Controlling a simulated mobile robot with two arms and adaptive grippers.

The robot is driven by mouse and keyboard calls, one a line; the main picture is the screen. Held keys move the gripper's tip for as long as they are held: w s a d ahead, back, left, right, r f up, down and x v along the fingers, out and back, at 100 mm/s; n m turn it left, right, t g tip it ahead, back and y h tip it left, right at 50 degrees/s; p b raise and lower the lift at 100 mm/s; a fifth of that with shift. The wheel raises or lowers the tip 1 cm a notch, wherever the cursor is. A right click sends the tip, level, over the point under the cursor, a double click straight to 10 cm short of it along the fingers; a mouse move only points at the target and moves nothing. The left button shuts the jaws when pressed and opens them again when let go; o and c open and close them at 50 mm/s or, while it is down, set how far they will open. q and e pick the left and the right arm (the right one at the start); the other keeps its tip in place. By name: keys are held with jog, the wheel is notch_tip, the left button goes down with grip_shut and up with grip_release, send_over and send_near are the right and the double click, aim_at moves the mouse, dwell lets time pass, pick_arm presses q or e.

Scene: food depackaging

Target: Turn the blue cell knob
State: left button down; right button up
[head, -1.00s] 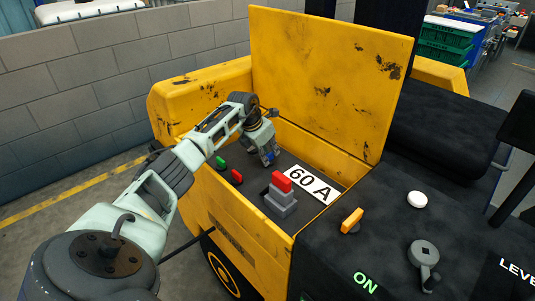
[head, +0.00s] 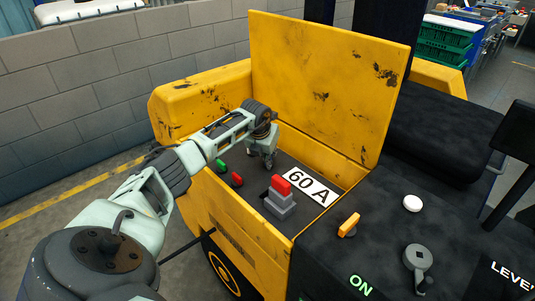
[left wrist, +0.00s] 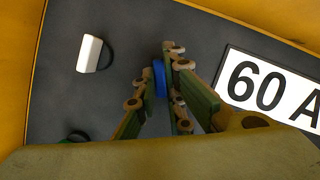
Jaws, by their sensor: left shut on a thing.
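The blue cell knob (left wrist: 160,78) is on the dark panel inside the open yellow compartment, left of the "60 A" label (left wrist: 268,88) in the left wrist view. My left gripper (head: 267,160) points down at the panel, and its fingers close on the knob from both sides in the left wrist view. In the head view the knob is hidden by the gripper. My right gripper is not in view.
A green knob (head: 220,165) and a red knob (head: 237,179) stand near the gripper. A red-topped grey plug (head: 280,197) is in front. A white knob (left wrist: 90,53) shows in the wrist view. The raised yellow lid (head: 330,75) stands behind.

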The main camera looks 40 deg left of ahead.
pick_arm(q)
jog(key=n+y, duration=0.1)
jog(key=n, duration=0.1)
jog(key=shift+w+d+n+g, duration=0.1)
jog(key=shift+n+g, duration=0.3)
jog(key=n+y, duration=0.1)
jog(key=n, duration=0.2)
jog(key=shift+f+n+g+b, duration=0.1)
jog(key=shift+n+g+b, duration=0.2)
jog(key=shift+g+b, duration=0.1)
jog(key=n+g+b, duration=0.1)
jog(key=n, duration=0.1)
jog(key=shift+w+d+n+y, duration=0.1)
jog(key=shift+w+n+y, duration=0.05)
jog(key=shift+n+y, duration=0.2)
jog(key=shift+n+g+b, duration=0.7)
jog(key=shift+n+b, duration=0.65)
jog(key=shift+n, duration=0.5)
jog(key=c, duration=1.8)
grip_release()
jog(key=shift+c, duration=0.2)
